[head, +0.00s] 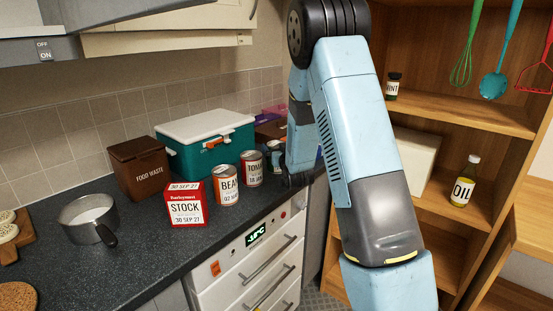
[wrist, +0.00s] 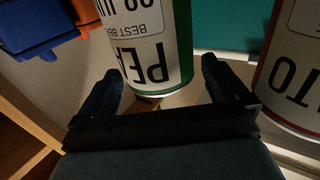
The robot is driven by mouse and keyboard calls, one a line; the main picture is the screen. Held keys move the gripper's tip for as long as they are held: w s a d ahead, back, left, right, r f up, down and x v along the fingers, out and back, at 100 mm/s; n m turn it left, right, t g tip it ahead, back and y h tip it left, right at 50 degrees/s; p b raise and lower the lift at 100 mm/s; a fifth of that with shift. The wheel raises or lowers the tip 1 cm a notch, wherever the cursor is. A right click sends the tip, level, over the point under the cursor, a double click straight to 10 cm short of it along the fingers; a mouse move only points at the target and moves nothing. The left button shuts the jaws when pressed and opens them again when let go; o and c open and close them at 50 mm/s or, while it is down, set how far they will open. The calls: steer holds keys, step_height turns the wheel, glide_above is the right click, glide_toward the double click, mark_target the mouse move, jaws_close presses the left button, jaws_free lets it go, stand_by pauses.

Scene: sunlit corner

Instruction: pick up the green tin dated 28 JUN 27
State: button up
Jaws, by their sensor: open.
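A green tin (wrist: 158,50) with a white label stands upside down in the wrist view, its lettering starting "PEA". Above that, part of a "BEST BE…" line and a date shows, cut off by the frame, so I cannot read the full date. My gripper (wrist: 163,70) is open, with one dark finger on each side of the tin's end. I cannot tell whether either finger touches it. In the head view a small tin (head: 275,156) shows beside my arm, partly hidden; it appears to be the same one.
A tomato tin (head: 251,168) stands close by, also at the right of the wrist view (wrist: 292,70). A beans tin (head: 226,184), red stock box (head: 186,205) and teal cool box (head: 203,150) share the counter. Blue and orange things (wrist: 38,28) lie at the wrist view's upper left.

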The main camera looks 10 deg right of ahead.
steer(key=shift+w, duration=1.2)
steer(key=shift+c, duration=0.2)
steer(key=c, duration=1.7)
